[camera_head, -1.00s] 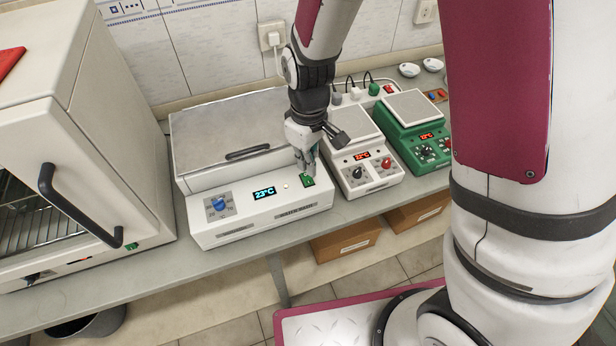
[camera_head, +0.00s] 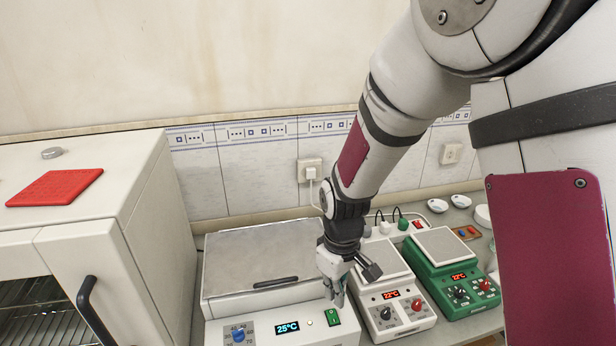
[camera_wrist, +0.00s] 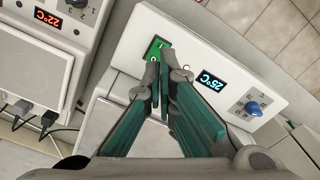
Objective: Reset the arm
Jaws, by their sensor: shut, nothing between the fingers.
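My gripper (camera_head: 337,298) is shut and empty, pointing down above the front panel of the white water bath (camera_head: 268,312). Its fingertips (camera_wrist: 158,72) are close to the green rocker switch (camera_wrist: 154,52) at one end of the panel; I cannot tell whether they touch it. The switch also shows in the head view (camera_head: 333,317), just below the fingertips. The bath's display (camera_head: 287,327) is lit and reads 25°C. The blue knob (camera_head: 238,335) is on the left of the panel. The bath's lid is closed.
A white hotplate (camera_head: 397,307) and a green hotplate (camera_head: 447,268) stand to the right, both with lit displays. A white oven (camera_head: 120,240) stands to the left with a red mat (camera_head: 55,187) on top. Wall sockets (camera_head: 309,170) and cables are behind.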

